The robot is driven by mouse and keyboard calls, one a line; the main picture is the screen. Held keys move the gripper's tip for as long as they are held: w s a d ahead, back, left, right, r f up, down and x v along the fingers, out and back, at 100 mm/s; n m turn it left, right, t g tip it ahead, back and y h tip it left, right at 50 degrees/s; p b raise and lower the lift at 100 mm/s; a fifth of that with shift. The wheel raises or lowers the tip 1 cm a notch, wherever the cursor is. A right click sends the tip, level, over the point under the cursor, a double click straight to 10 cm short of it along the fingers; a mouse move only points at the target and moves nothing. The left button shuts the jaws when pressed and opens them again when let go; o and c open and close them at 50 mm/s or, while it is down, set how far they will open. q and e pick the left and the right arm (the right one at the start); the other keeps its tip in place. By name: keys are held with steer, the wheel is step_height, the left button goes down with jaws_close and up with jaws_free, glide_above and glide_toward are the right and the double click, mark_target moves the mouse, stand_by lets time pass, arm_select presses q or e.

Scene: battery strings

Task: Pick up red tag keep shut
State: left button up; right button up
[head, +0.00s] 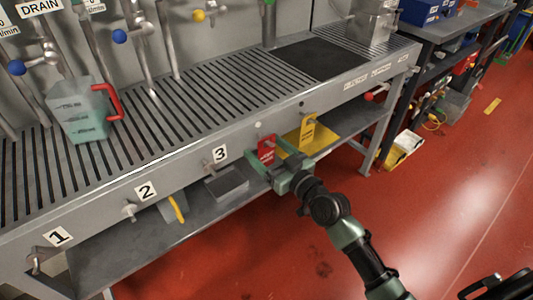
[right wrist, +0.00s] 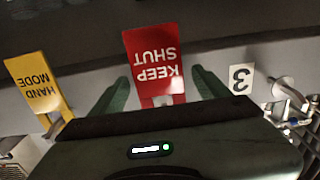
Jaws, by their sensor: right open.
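The red tag (head: 266,150) hangs on the front edge of the grey bench, right of the number 3 label. In the right wrist view the red tag (right wrist: 154,62) reads "KEEP SHUT" upside down. My right gripper (head: 274,170) is at the tag in the head view. Its green fingers (right wrist: 160,88) stand open, one on each side of the tag's lower part, with a gap showing on both sides. The tag's far end is hidden behind the gripper body. My left gripper is not in view.
A yellow "HAND MODE" tag (right wrist: 38,82) hangs beside the red one; it also shows in the head view (head: 308,130). The number 3 label (head: 220,154) is on the other side. A jug with a red handle (head: 82,115) stands on the slatted bench top (head: 215,95). A lower shelf (head: 130,255) runs underneath.

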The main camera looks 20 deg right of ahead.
steer(key=c, duration=1.4)
steer(key=shift+r, duration=0.1)
